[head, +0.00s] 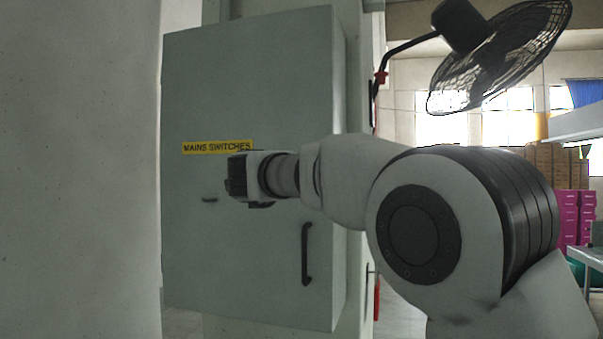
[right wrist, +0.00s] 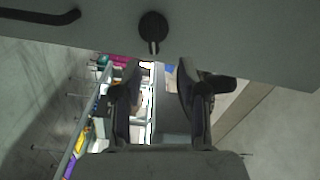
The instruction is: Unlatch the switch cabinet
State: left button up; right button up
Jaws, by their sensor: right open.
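The grey switch cabinet (head: 265,80) fills the middle of the head view, its door shut, with a yellow "MAINS SWITCHES" label (head: 217,147). A small dark latch knob (head: 209,199) sits on the door below the label. It shows in the right wrist view as a round black knob (right wrist: 153,27) with a light slot. A black bar handle (head: 306,254) is lower right on the door; part of it also shows in the right wrist view (right wrist: 40,15). My right gripper (head: 236,176) is in front of the door, just above and right of the knob. Its fingers (right wrist: 159,76) are apart and empty.
A black fan (head: 500,45) hangs at the upper right, beside the cabinet. Pink crates (head: 575,215), stacked boxes and a table (head: 585,256) stand farther back at the right. A pale wall or pillar (head: 80,170) fills the left.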

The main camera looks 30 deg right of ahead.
jog(key=p+x, duration=0.1)
jog(key=x, duration=0.2)
jog(key=f+p+x, duration=0.1)
jog(key=x, duration=0.2)
jog(key=p+x, duration=0.1)
jog(key=x, duration=0.2)
jog(key=shift+w+a+f, duration=0.15)
jog(key=shift+w+a, duration=0.2)
jog(key=shift+w, duration=0.05)
jog(key=shift+s+d, duration=0.1)
jog(key=shift+d, duration=0.05)
jog(key=shift+s+a, duration=0.2)
jog(key=shift+s, duration=0.05)
jog(key=shift+w, duration=0.15)
grip_shut()
